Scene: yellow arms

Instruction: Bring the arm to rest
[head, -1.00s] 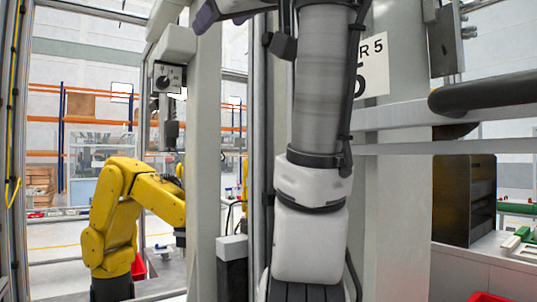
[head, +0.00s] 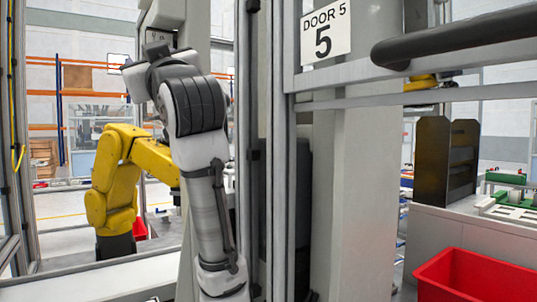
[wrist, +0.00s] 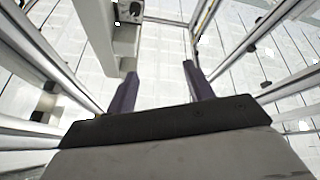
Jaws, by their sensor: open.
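My gripper (wrist: 160,68) shows in the wrist view with its two dark purple fingers apart and nothing between them. The fingers point at pale panels, with metal frame bars on both sides, and touch nothing that I can see. In the head view my white and grey arm (head: 205,185) stands bent left of the middle, in front of a pale post. Its upper end bends left near the top; I cannot make out the fingers there.
A yellow robot arm (head: 120,180) stands behind mine at the left. A grey post with a "DOOR 5" sign (head: 325,32) and horizontal rails (head: 440,55) fill the middle and right. A red bin (head: 465,272) is at the lower right, near a dark panel (head: 432,160).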

